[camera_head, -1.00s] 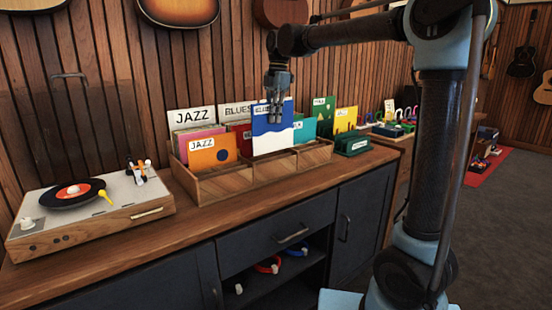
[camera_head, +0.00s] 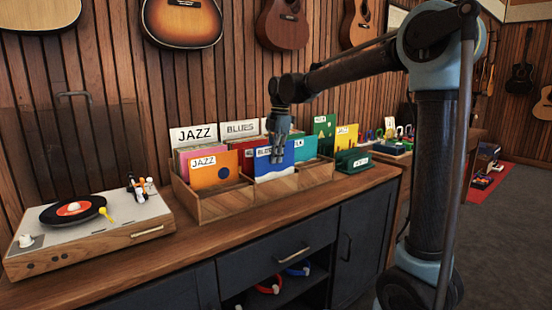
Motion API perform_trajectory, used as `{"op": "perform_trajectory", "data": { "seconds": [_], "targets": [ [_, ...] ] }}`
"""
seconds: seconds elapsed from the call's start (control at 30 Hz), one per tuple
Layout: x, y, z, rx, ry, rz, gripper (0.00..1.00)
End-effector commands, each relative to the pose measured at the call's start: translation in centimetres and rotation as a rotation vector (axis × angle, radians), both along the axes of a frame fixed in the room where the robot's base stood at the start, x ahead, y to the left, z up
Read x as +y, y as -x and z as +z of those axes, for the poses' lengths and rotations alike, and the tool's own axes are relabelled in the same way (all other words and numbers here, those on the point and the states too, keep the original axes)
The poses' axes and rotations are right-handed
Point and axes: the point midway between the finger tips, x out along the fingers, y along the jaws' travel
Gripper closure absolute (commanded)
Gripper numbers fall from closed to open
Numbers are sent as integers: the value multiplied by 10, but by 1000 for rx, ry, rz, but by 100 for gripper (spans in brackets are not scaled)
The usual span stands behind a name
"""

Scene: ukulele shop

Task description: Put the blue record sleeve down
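The blue record sleeve (camera_head: 285,166) stands upright in the middle compartment of the wooden record bin (camera_head: 222,206). Its lower edge is hidden behind the bin's front wall. A label shows at its top left. My gripper (camera_head: 277,157) points down at the sleeve's top edge, and its fingers overlap the upper part. It appears shut on the sleeve, though the gap between the fingers is small in this view.
An orange JAZZ sleeve (camera_head: 213,172) stands in the left compartment, and a teal sleeve (camera_head: 306,149) stands to the right. JAZZ (camera_head: 194,134) and BLUES (camera_head: 240,129) cards rise behind. A record player (camera_head: 90,238) sits left on the counter. A small green box (camera_head: 353,161) is right of the bin.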

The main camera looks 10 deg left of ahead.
Motion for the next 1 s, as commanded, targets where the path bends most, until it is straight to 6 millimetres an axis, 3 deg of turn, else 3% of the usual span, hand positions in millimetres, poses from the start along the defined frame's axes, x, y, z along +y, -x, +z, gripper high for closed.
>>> {"op": "perform_trajectory", "data": {
  "seconds": [0.57, 0.7, 1.0],
  "targets": [
    [1, 1, -12, 0, 0, 2, 100],
    [1, 1, -12, 0, 0, 2, 75],
    [1, 1, -11, 0, 0, 2, 75]
  ]
}}
